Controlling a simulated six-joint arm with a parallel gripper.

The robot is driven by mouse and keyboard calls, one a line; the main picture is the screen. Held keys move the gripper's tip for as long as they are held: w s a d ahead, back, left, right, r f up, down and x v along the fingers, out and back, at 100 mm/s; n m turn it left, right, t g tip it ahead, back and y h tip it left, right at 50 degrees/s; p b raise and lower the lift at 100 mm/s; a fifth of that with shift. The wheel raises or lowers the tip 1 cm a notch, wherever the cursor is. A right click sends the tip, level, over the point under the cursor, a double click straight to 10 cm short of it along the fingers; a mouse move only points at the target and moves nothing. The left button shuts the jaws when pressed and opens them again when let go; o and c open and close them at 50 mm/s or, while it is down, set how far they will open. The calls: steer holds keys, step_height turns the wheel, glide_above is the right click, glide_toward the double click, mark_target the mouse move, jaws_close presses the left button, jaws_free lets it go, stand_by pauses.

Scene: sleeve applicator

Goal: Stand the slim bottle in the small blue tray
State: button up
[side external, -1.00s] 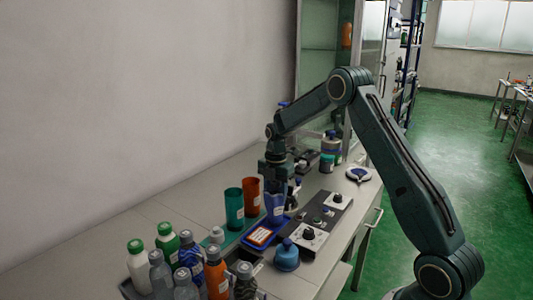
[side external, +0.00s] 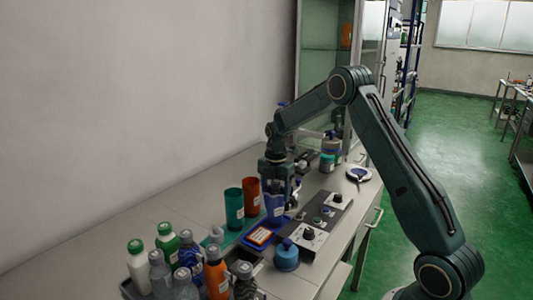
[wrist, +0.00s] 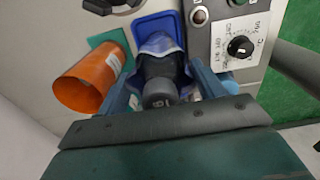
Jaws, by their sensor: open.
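In the wrist view a slim dark bottle with a grey cap (wrist: 160,93) is between the fingers of my gripper (wrist: 163,92), cap toward the camera. A blue, cup-like shape (wrist: 160,45) surrounds its far part; it also shows below my gripper (side external: 277,185) in the side view (side external: 275,208). My fingers are open on both sides of the bottle. A plain blue tray (wrist: 155,22) lies just beyond it; I cannot tell whether the bottle touches it. In the side view the bottle is mostly hidden by my gripper.
An orange cup (wrist: 88,82) stands close to the left, with a teal cup (side external: 234,210) beside it. A knobbed control panel (side external: 322,218) lies to the right. A blue-rimmed piece with an orange card (side external: 260,237), a blue squat bottle (side external: 287,256) and several bottles are nearer the side camera.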

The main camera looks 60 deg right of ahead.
step_height(320, 180, up, 10)
steer(key=shift+r, duration=0.9)
steer(key=shift+a+r, duration=0.15)
steer(key=shift+a, duration=0.05)
steer(key=s+a+r+m+t, duration=0.3)
steer(key=s+a+r+m, duration=0.7)
steer(key=s+a, duration=0.35)
steer(key=s+a+f+m+t, duration=0.1)
steer(key=s+a+m, duration=0.3)
steer(key=s, duration=0.4)
steer(key=s+a+f+m+t, duration=0.1)
steer(key=s+a+m, duration=0.3)
steer(key=s, duration=0.5)
steer(key=shift+t, duration=0.3)
